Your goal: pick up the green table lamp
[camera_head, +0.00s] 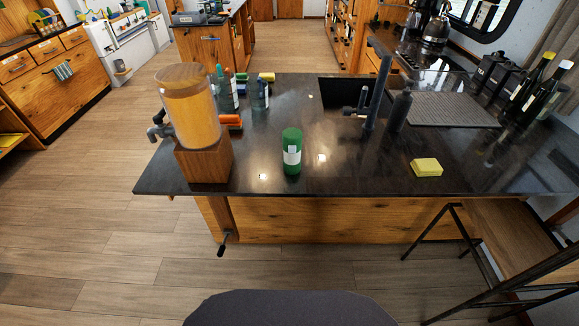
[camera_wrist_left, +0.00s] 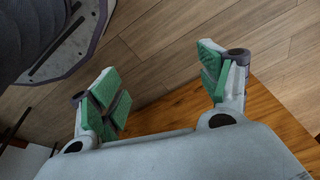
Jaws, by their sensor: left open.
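A small green cylinder (camera_head: 291,158) with a white band stands upright on the dark counter, near its front edge, in the head view. It is the only green thing of that kind there; I cannot tell for sure that it is the table lamp. My left gripper (camera_wrist_left: 161,86) shows in the left wrist view, open, with green pads and nothing between its fingers. Wooden floor and an orange-brown wooden surface lie beyond it. Neither gripper shows in the head view, so the left gripper's distance to the green cylinder cannot be read.
A wooden dispenser (camera_head: 192,112) with a tap stands left of the cylinder. Behind are bottles (camera_head: 226,91) and an orange item (camera_head: 231,122). A yellow sponge (camera_head: 426,168) lies to the right, near a dark faucet (camera_head: 375,100). A stool (camera_head: 510,235) stands at the front right.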

